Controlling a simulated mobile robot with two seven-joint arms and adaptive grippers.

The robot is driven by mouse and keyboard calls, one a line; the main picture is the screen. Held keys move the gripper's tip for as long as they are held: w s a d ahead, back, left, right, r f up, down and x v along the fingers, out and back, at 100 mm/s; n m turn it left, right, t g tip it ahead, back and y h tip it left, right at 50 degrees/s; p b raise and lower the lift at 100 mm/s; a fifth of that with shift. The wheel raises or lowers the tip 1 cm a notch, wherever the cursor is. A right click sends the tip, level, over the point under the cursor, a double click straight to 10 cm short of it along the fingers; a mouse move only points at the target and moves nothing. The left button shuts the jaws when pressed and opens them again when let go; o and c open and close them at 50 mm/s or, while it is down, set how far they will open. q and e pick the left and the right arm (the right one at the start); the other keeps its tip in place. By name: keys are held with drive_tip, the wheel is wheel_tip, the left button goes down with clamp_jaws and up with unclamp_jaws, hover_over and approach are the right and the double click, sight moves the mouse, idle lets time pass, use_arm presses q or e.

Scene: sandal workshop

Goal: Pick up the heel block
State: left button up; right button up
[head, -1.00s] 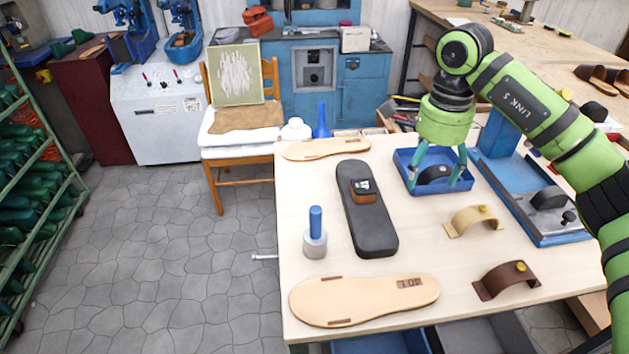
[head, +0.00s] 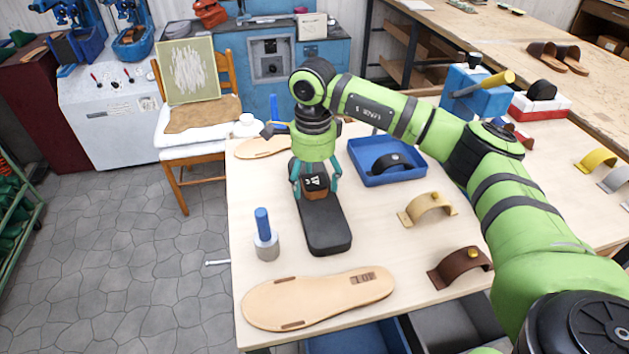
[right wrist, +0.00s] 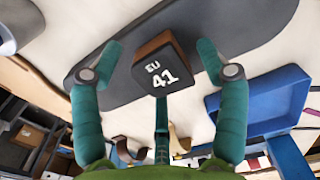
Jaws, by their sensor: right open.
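The heel block (head: 315,186) is a small brown block with a black face marked "EU 41". It sits on the long black sole-shaped slab (head: 328,232) on the workbench. In the right wrist view the block (right wrist: 163,67) shows large, with the slab (right wrist: 262,24) behind it. My right gripper (head: 315,190) is directly over the block, pointing down. Its teal fingers are open on either side of the block, and in the right wrist view (right wrist: 160,58) gaps show between fingers and block. My left gripper is not in view.
A blue tray (head: 418,172) with a black curved piece (head: 390,162) stands right of the gripper. A blue-handled tool (head: 264,235) stands left of the slab. A tan sole (head: 318,297), a tan strap (head: 428,208) and a brown strap (head: 461,267) lie on the bench.

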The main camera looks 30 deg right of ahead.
drive_tip(key=shift+f, duration=0.15)
drive_tip(key=c, duration=1.2)
drive_tip(key=shift+c, duration=0.2)
